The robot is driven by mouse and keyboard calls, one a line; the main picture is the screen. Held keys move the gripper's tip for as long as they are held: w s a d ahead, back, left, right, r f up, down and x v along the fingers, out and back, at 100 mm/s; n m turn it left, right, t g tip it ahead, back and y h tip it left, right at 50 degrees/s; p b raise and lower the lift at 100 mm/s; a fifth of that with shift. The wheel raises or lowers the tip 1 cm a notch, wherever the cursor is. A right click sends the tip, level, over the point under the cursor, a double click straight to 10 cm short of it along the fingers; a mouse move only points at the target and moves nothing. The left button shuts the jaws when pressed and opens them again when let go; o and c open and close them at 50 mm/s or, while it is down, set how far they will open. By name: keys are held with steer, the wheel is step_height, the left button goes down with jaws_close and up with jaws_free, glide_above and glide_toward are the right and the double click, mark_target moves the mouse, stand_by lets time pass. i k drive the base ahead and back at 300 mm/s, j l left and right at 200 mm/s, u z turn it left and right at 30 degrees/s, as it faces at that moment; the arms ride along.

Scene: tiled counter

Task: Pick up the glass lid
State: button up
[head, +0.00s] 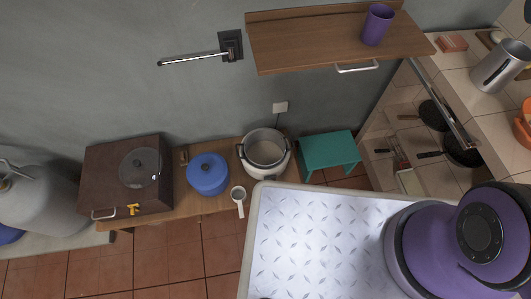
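The glass lid (139,168) is round and clear with a dark rim and a black knob. It lies on top of a dark brown box (105,190) at the left, against the grey wall. Nothing covers the lid. My purple arm shows at the lower right, far from the lid. My gripper is outside the picture, so I cannot see its fingers or whether it holds anything.
A blue pot (208,174), a rice cooker (265,152) and a white ladle (238,200) are right of the box. A teal stool (329,152) stands further right. Above are a wooden shelf (320,38) with a purple cup (377,25) and a wall-mounted bar (195,60).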

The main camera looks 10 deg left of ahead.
mark_target(140, 167)
steer(key=u, duration=1.95)
